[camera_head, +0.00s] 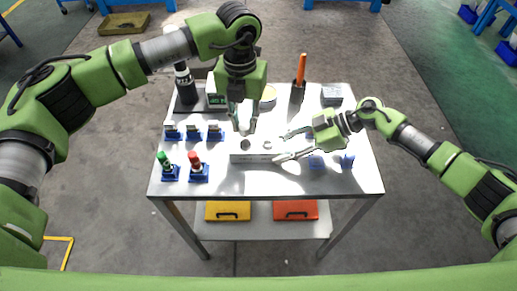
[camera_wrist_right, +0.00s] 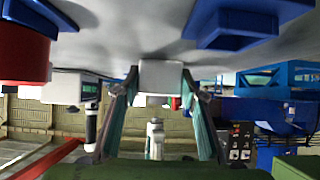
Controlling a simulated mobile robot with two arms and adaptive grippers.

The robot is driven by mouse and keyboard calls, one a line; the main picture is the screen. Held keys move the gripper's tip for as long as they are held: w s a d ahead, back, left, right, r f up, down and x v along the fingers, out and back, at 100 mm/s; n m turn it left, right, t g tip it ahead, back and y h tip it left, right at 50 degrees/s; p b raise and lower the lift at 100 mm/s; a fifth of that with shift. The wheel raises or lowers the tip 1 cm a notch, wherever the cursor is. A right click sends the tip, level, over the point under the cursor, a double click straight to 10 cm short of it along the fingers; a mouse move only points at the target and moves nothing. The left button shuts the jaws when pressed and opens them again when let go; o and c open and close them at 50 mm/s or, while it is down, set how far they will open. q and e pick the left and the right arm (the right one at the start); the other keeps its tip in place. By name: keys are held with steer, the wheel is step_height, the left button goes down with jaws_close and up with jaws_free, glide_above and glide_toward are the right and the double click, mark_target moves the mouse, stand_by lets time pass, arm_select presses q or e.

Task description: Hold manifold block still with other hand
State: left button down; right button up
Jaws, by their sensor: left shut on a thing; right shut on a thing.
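The manifold block (camera_head: 240,158) is a pale metal block lying near the middle of the table, with round ports in its top. My right gripper (camera_head: 284,146) reaches in from the right at the block's right end. In the right wrist view the end of the block (camera_wrist_right: 162,76) sits between the fingertips of my right gripper (camera_wrist_right: 160,82), which is shut on it. My left gripper (camera_head: 242,124) points down just above the block's left part, shut on a small part that its fingers mostly hide. I cannot tell whether that part touches the block.
A green piece (camera_head: 164,162) and a red piece (camera_head: 195,162) stand in blue holders at front left. Small blue stands (camera_head: 194,133) sit behind them, and blue pieces (camera_head: 347,161) at right. A black bottle (camera_head: 185,84) and an orange-handled tool (camera_head: 301,70) stand at the back. The front strip is clear.

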steer(key=o, duration=1.4)
steer(key=shift+d, duration=0.15)
steer(key=v, duration=1.1)
steer(key=shift+d+r, duration=0.3)
